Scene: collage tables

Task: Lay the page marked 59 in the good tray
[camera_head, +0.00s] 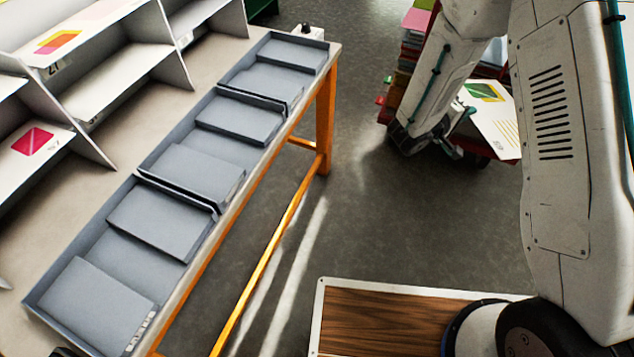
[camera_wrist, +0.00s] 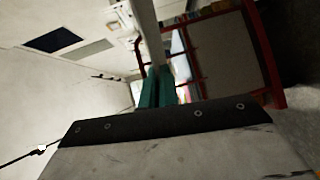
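A white page (camera_head: 496,122) with a green and yellow picture and yellow lines shows at the upper right of the head view, partly behind my arm. Three grey trays stand in a row on the long table: a far tray (camera_head: 236,88), a middle tray (camera_head: 200,147) and a near tray (camera_head: 110,250). I cannot read which is the good tray. My gripper is well right of them.
White shelves (camera_head: 120,80) with several pages stand behind the trays. The table has an orange frame (camera_head: 327,110). A red cart (camera_head: 384,112) with coloured stacks (camera_head: 412,45) stands near my gripper. The grey floor (camera_head: 370,220) between table and cart is clear.

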